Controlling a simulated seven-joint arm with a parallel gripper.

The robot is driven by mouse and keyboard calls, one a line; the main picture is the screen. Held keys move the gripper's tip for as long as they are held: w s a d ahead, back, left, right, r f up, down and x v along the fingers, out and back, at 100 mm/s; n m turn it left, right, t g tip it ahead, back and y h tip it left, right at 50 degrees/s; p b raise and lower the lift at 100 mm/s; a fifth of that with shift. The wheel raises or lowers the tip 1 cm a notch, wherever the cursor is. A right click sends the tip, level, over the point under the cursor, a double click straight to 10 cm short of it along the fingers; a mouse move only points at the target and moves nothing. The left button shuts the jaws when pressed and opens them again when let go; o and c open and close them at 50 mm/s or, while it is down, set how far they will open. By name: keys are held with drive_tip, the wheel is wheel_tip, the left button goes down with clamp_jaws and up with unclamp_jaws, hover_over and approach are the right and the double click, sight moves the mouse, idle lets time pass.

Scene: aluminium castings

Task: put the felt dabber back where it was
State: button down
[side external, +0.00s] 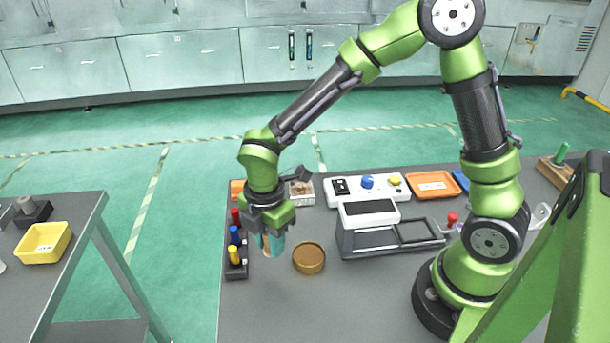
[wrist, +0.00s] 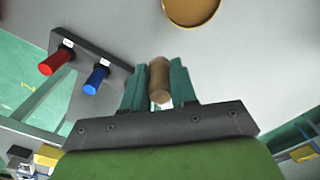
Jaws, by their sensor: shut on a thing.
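My gripper (side external: 271,245) is shut on a tan, wood-coloured cylinder, which looks like the felt dabber. In the wrist view the felt dabber (wrist: 160,82) sits between the two teal fingers (wrist: 160,88). Its far end is paler, and the gripped part is partly hidden by the fingers. The gripper hangs just right of a dark rack (side external: 237,272) holding red (side external: 235,218), blue (side external: 234,236) and yellow (side external: 234,256) handles. The rack (wrist: 92,52) also shows in the wrist view, with the red and blue handles. I cannot tell how high the dabber is above the table.
A round brown dish (side external: 309,258) lies right of the gripper. A grey frame stand (side external: 388,240), a white control box (side external: 355,197), a small box (side external: 301,192) and an orange tray (side external: 433,184) stand behind and right. The front of the table is clear.

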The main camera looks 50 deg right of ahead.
sight(272, 268)
drive_tip(key=shift+f, duration=2.5)
drive_tip(key=shift+f, duration=0.1)
drive_tip(key=c, duration=0.9)
unclamp_jaws()
